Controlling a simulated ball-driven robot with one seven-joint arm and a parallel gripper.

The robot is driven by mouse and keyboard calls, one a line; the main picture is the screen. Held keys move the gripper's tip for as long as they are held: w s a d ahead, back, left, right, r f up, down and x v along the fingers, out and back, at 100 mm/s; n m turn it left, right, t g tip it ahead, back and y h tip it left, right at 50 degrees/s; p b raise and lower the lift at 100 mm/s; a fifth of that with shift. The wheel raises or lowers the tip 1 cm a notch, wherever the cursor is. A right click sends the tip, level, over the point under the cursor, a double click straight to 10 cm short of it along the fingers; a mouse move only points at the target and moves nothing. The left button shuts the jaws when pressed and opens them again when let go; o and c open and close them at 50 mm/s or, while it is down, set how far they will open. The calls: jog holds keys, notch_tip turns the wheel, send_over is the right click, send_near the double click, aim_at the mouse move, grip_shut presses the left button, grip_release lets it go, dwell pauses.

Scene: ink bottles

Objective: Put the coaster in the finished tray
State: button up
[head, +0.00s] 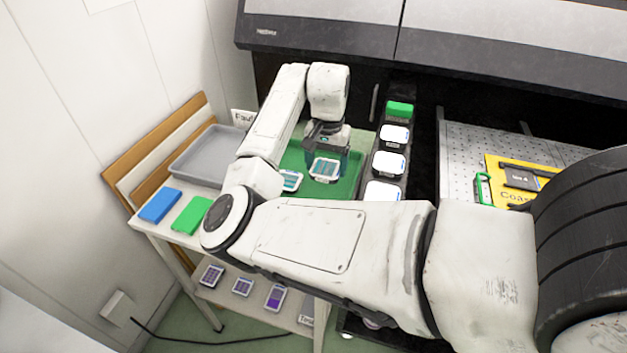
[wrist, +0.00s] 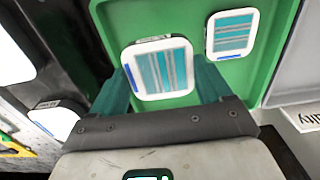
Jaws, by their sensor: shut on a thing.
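A white square coaster with teal and grey stripes (head: 324,170) is between the fingers of my gripper (head: 325,160), which is shut on it. In the wrist view the held coaster (wrist: 161,69) shows between the two dark green fingers (wrist: 163,84). It is over the green tray (head: 292,158), whose floor also shows in the wrist view (wrist: 185,18). I cannot tell whether it touches the floor. A second striped coaster (head: 290,180) lies in the green tray, partly hidden by my arm; it shows fully in the wrist view (wrist: 231,34). No label on the green tray is readable.
A grey tray (head: 203,152) with a partly hidden label stands left of the green tray. Blue (head: 160,205) and green (head: 192,214) blocks lie at the table's front. A black rack with white-topped pieces (head: 388,163) is close on the right. Several small items lie on the lower shelf.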

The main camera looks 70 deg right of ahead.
aim_at(326, 192)
jog(key=shift+f, duration=3.5)
jog(key=o, duration=1.1)
jog(key=shift+f, duration=0.1)
notch_tip(326, 192, up, 12)
jog(key=shift+r, duration=0.15)
